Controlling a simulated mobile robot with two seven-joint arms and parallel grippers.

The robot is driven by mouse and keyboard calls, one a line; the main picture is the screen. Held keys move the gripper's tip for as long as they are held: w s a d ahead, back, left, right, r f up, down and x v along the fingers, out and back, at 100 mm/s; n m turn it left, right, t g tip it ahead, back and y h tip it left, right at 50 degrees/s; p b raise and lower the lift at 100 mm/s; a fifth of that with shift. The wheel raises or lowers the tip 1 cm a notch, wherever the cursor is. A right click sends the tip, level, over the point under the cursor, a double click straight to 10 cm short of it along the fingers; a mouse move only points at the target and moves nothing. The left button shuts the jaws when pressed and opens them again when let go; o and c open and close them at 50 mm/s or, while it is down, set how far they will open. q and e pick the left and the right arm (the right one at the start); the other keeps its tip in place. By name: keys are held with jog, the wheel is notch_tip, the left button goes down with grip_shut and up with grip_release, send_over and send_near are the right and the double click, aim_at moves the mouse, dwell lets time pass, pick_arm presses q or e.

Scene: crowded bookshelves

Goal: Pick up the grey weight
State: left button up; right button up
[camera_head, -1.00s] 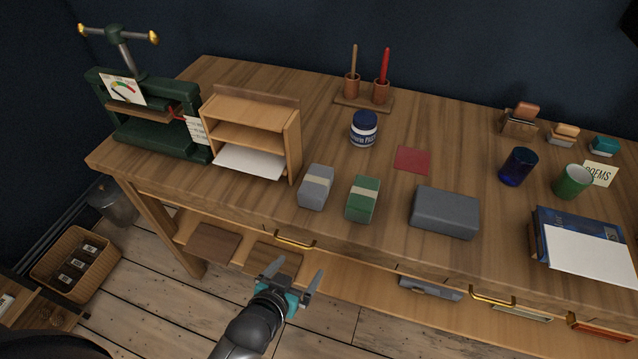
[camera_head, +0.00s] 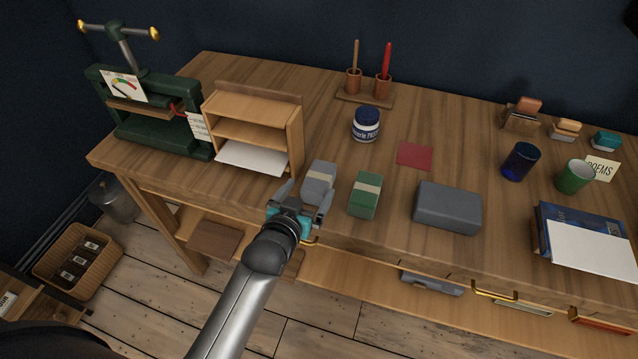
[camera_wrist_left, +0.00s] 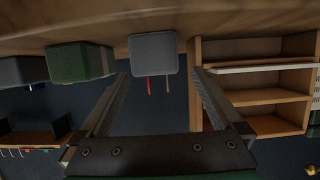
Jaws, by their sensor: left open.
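A small grey block with a pale band (camera_head: 319,181), which fits the grey weight, stands near the table's front edge. It also shows in the left wrist view (camera_wrist_left: 153,54), upside down and between the finger lines. My left gripper (camera_head: 305,197) is open at the near side of this block, its fingertips on either side of its lower front. I cannot tell if they touch it. A green block with a similar band (camera_head: 365,195) stands just to the right. A larger plain dark grey block (camera_head: 447,207) lies further right. My right gripper is not in view.
A wooden letter shelf (camera_head: 252,130) stands close on the left of the grey block. A labelled jar (camera_head: 366,125) and a red square (camera_head: 414,155) lie behind. The wooden table's (camera_head: 340,222) front edge runs under my gripper.

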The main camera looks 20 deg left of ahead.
aim_at(316, 182)
pick_arm(q)
jog(key=shift+x, duration=0.75)
jog(key=x, duration=0.1)
jog(key=b+x, duration=0.1)
jog(key=x, duration=0.2)
jog(key=shift+w+d+f, duration=0.2)
jog(key=shift+w+d, duration=0.15)
grip_shut()
jog(key=shift+w+r, duration=0.1)
jog(key=shift+r, duration=0.15)
